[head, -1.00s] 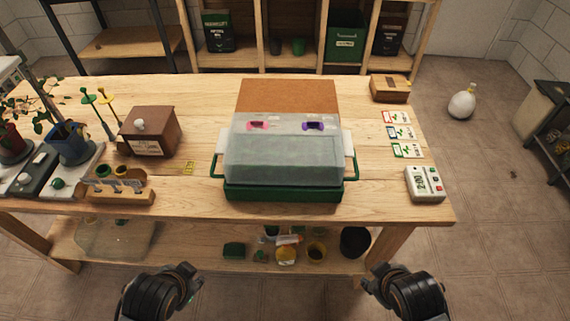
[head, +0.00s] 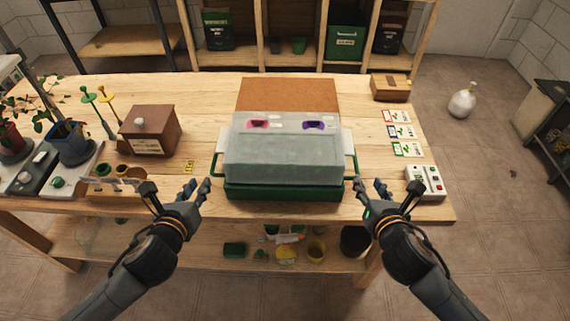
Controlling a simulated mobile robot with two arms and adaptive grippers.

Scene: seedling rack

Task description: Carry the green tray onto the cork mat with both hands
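The green tray (head: 285,191) stands on the wooden table near its front edge. A translucent cover (head: 283,158) sits on it, with a pink and a purple piece on its top. Green handles stick out at the tray's left and right sides. The cork mat (head: 288,94) lies flat behind the tray, its front part hidden by the cover. My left gripper (head: 196,190) is open and empty, just left of and in front of the left handle. My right gripper (head: 369,189) is open and empty, close to the right handle. I cannot tell whether either touches a handle.
On the left stand a brown wooden box (head: 150,130), potted plants and a small tool rack. On the right are seed packets (head: 400,132), a white timer (head: 425,182) and a cardboard box (head: 390,87). Shelves stand behind the table.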

